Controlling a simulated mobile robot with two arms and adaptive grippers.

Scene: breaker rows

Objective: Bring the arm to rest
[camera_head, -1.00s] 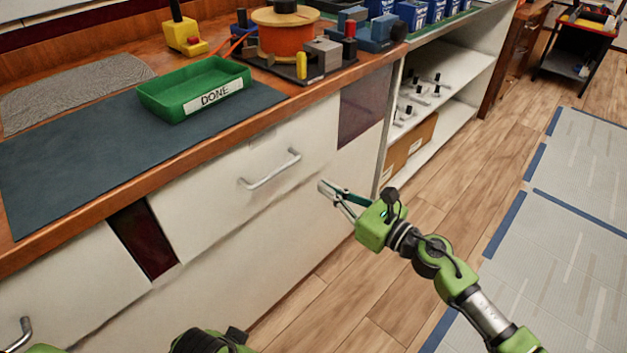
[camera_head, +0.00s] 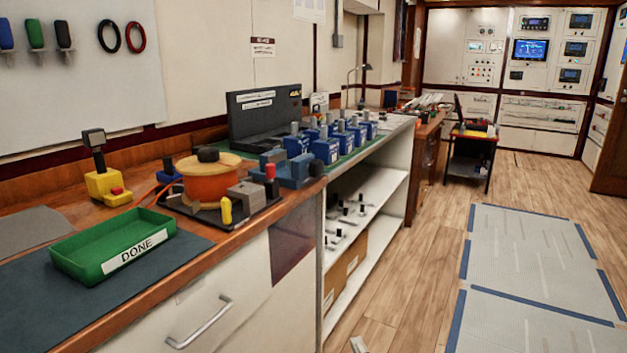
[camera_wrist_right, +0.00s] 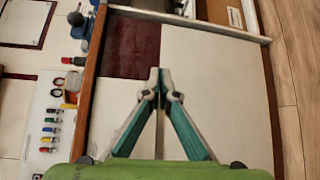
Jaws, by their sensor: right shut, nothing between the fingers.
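My right gripper (camera_head: 358,344) barely shows at the bottom edge of the head view, where only a pale fingertip is seen in front of the floor near the shelf's base. In the right wrist view, its two fingers meet at the tips (camera_wrist_right: 160,78), shut and empty. Behind them is the white cabinet front (camera_wrist_right: 220,85) with a dark red panel (camera_wrist_right: 131,45); the fingers appear apart from it. The rest of my right arm is out of the head view. My left gripper is not in view.
The wooden bench holds a green DONE tray (camera_head: 112,243), an orange spool (camera_head: 207,178) and blue breakers (camera_head: 326,150). A drawer handle (camera_head: 199,322) juts from the cabinet front. Open shelves (camera_head: 372,205) stand beyond. The wooden floor (camera_head: 420,270) at right is open.

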